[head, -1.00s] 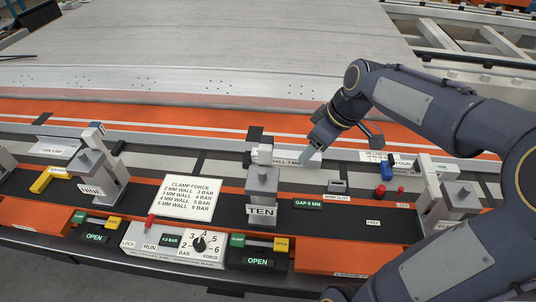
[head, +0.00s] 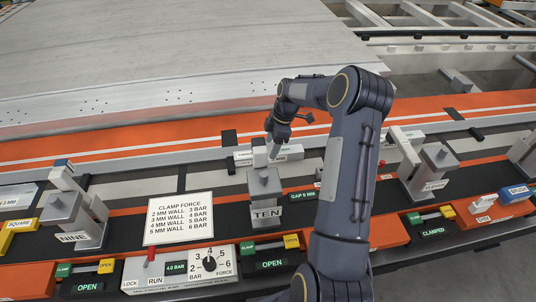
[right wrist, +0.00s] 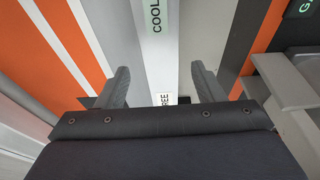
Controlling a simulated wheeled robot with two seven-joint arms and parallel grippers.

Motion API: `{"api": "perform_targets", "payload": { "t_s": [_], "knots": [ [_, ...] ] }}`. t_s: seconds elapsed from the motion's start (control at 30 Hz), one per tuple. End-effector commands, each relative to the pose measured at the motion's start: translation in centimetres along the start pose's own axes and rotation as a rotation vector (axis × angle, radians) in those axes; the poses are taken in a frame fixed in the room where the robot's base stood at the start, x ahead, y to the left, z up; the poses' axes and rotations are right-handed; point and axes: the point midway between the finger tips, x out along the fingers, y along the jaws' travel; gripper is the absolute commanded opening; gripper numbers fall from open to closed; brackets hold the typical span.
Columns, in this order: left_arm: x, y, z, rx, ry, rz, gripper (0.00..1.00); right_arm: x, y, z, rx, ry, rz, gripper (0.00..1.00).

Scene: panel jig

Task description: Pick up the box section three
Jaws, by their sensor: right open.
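The box section three (head: 243,158) is a pale grey bar lying behind the clamp marked TEN (head: 264,184). In the right wrist view the bar (right wrist: 158,60) runs between my fingers, with a label reading COOL and a partly hidden one ending in REE. My right gripper (head: 273,150) is over the bar, pointing down, its fingers open on either side of it in the right wrist view (right wrist: 161,85). I cannot tell whether the fingers touch it. My forearm hides the area to the right of the gripper. My left gripper is out of view.
The clamp marked NINE (head: 74,218) stands left and another clamp (head: 431,172) stands right. A clamp force card (head: 180,219) and a control box with a dial (head: 181,271) are in front. An orange strip (head: 130,150) runs behind the jig.

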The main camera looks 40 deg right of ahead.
Motion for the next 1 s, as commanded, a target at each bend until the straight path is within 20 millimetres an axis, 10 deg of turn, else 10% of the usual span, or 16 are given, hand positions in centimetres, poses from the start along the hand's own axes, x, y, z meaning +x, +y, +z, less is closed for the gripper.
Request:
{"api": "perform_targets", "payload": {
  "t_s": [0.47, 0.87, 1.0],
  "knots": [
    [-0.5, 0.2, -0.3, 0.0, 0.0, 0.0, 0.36, 2.7, -0.1, -0.1, 0.0, 0.0, 0.0, 0.6],
    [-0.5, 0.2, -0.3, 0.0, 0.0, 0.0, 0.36, 2.6, -0.1, -0.1, 0.001, 0.0, 0.0, 0.08],
    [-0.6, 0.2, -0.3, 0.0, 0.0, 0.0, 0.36, 2.6, -0.1, -0.1, 0.0, 0.0, 0.001, 0.05]
  ]
}}
